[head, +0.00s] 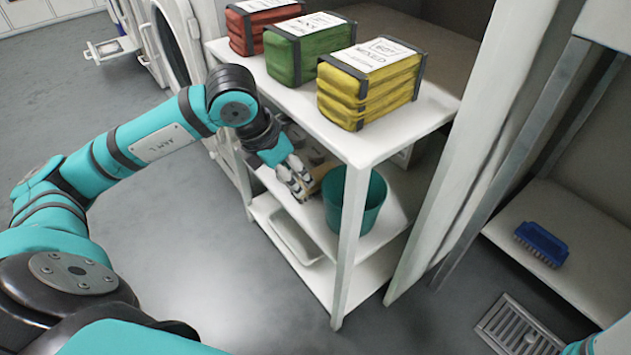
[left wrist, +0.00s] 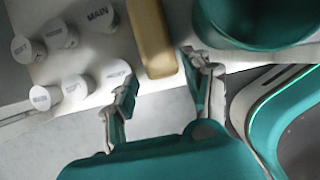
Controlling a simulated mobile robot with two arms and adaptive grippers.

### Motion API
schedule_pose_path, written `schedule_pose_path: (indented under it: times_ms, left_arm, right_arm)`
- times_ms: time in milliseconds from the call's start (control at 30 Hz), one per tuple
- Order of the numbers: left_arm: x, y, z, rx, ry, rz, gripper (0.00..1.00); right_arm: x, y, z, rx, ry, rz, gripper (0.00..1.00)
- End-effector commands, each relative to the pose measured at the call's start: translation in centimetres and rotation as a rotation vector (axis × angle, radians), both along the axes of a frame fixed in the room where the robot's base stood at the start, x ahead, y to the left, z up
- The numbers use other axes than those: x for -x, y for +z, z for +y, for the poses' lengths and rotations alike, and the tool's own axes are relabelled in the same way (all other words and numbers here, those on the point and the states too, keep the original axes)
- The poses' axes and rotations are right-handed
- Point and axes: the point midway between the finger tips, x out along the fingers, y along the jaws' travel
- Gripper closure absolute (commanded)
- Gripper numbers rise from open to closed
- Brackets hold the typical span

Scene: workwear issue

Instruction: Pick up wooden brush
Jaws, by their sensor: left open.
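The wooden brush (left wrist: 150,38) shows in the left wrist view as a tan wooden block at the top centre; its bristles are not visible. In the head view a tan bit of it (head: 313,184) shows on the middle shelf, mostly hidden by my gripper. My left gripper (head: 298,180) reaches in under the top shelf. In the left wrist view its fingers (left wrist: 159,70) are spread and empty, with the brush's near end just ahead of the gap between them. I cannot tell whether they touch it. My right gripper is out of view.
A teal bucket (head: 356,200) stands right beside the brush. Several white-capped containers (left wrist: 60,55) stand on its other side. Red, green and yellow bundles (head: 370,82) sit on the top shelf (head: 385,140) above. A shelf post is close. A blue brush (head: 541,244) lies far right.

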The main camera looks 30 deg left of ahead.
Motion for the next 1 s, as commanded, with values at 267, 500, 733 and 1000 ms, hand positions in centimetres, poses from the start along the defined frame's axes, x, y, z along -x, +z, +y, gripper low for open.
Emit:
schedule_pose_path:
  times_ms: [267,500,733,1000]
  left_arm:
    - [-1.2,-3.8,-0.6,0.003,-0.002,0.001,0.5]
    - [-1.7,-4.5,-0.7,0.001,0.001,0.0,0.5]
    - [-1.7,-4.5,-0.7,0.001,0.001,0.0,0.68]
    - [-1.7,-4.5,-0.7,0.001,0.001,-0.001,0.91]
  right_arm:
    - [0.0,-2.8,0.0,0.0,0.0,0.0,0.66]
    - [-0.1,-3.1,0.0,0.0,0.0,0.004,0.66]
    - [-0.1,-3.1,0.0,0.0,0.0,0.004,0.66]
    - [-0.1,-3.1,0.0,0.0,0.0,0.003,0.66]
